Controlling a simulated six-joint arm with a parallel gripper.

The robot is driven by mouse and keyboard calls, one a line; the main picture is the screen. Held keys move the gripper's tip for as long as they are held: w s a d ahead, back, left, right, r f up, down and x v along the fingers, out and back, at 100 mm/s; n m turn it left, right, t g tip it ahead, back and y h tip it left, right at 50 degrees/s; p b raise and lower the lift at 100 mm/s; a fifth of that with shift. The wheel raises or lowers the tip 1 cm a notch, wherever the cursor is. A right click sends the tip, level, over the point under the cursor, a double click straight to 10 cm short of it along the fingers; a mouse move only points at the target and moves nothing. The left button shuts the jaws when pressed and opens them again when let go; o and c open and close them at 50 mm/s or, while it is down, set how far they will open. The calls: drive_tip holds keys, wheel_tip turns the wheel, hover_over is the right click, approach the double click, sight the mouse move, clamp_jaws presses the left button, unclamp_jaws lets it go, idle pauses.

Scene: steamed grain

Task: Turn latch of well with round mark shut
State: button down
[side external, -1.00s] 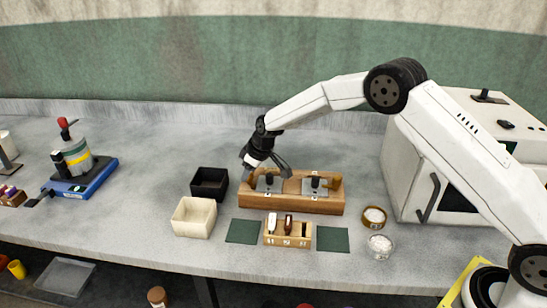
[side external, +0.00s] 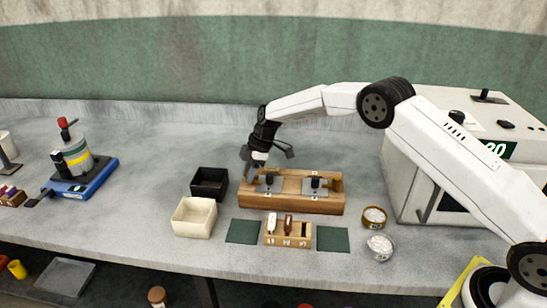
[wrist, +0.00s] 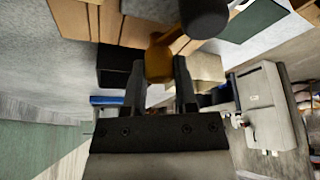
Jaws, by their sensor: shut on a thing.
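A long wooden block (side external: 300,205) lies on the bench with two wells under grey plates. A dark knob (side external: 269,180) stands at the left well and another dark knob (side external: 316,182) at the right well. My gripper (side external: 246,172) is at the left end of the block. In the wrist view my gripper (wrist: 160,82) is shut on a brass-coloured latch (wrist: 158,60), which lies between its fingers. A dark round knob (wrist: 203,17) is close beside the latch. The wells' marks are too small or hidden to read.
A black box (side external: 209,183) and a cream box (side external: 194,217) stand left of the block. In front are a small wooden rack (side external: 287,242) and two green mats. Two small bowls and a white oven (side external: 412,183) are at right. The bench behind the block is clear.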

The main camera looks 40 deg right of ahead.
drive_tip(key=shift+d+n+g, duration=0.1)
drive_tip(key=shift+n+g, duration=0.5)
drive_tip(key=shift+n, duration=1)
drive_tip(key=shift+c, duration=2)
unclamp_jaws()
drive_tip(key=v, duration=0.7)
drive_tip(key=shift+r, duration=0.35)
drive_tip(key=shift+d, duration=0.15)
